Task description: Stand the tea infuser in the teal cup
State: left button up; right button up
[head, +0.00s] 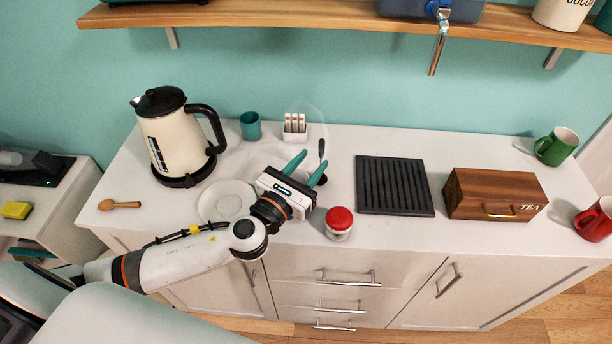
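The teal cup (250,127) stands upright near the back of the white counter, right of the kettle. My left gripper (314,158) is over the middle of the counter, to the right of and in front of the cup. Its two teal fingers are apart, with nothing visibly held between them. A thin dark upright handle (322,148) shows just beyond the fingertips; it may belong to the tea infuser. Its lower end is partly hidden by the gripper, so I cannot tell what it stands in or whether the gripper touches it. My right gripper is out of view.
A cream kettle (172,137), white saucer (222,198) and wooden spoon (120,205) are on the left. A small white holder (295,128) stands right of the cup. A red-lidded jar (339,222), black ribbed tray (394,186) and tea box (494,194) are to the right.

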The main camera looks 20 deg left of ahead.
aim_at(320, 145)
pick_arm(q)
jog(key=w+p, duration=0.1)
jog(key=w, duration=0.2)
jog(key=w+f+n+y, duration=0.1)
jog(key=w, duration=0.3)
jog(key=w+n+y+p, duration=0.1)
jog(key=w, duration=0.2)
jog(key=shift+w+f+p, duration=0.15)
jog(key=shift+f+p, duration=0.1)
jog(key=shift+p, duration=0.05)
jog(key=shift+w+f, duration=0.15)
jog(key=shift+w, duration=0.25)
jog(key=shift+s, duration=0.1)
grip_shut()
